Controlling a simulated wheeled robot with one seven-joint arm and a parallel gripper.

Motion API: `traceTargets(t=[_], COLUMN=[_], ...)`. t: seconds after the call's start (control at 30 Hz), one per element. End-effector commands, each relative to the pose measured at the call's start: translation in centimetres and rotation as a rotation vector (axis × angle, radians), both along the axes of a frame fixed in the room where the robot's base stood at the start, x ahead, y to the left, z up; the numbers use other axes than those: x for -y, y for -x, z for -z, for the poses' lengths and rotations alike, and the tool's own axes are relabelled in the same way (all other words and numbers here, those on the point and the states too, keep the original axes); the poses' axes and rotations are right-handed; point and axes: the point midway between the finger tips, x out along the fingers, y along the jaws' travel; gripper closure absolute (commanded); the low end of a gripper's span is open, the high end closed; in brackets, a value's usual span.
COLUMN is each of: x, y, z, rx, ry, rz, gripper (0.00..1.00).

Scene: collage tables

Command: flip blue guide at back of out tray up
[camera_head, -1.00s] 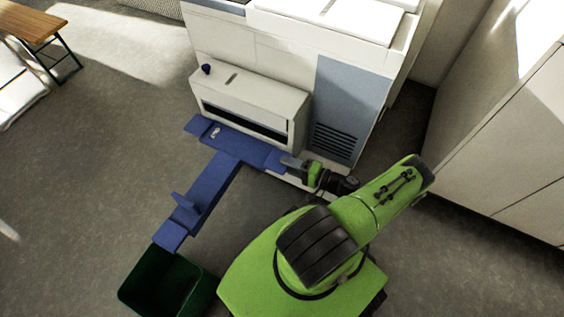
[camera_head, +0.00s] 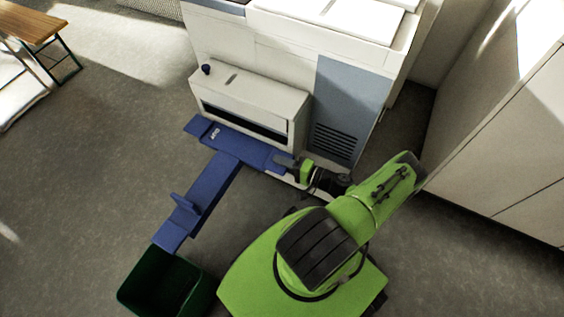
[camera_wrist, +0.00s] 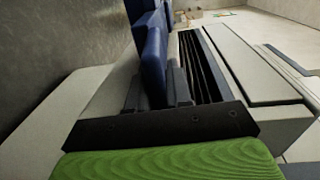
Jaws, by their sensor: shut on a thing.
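The blue out tray (camera_head: 215,182) is T-shaped, with a crossbar along the front of the white machine and a long arm reaching down-left. My gripper (camera_head: 284,161) is at the right end of the crossbar. In the wrist view, my gripper (camera_wrist: 157,92) has its two dark fingers on either side of a blue plate (camera_wrist: 154,55), and it is shut on that plate. The plate looks like the blue guide, but its lower edge is hidden by the gripper body. A small blue flap (camera_head: 182,202) stands up near the far end of the long arm.
The white machine (camera_head: 255,98) with a dark slot stands just behind the crossbar. A dark green bin (camera_head: 150,292) sits below the tray's long arm. White cabinets (camera_head: 505,140) stand at the right.

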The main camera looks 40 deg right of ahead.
Motion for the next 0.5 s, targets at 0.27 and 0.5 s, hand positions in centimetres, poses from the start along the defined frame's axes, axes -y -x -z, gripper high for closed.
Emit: traceTargets(t=[0.27, 0.5], x=[0.0, 0.0], y=[0.0, 0.1], z=[-0.5, -1.7], rx=[-0.042, -0.179], ry=[0.015, 0.067], rz=[0.000, -0.002], gripper=[1.00, 1.00])
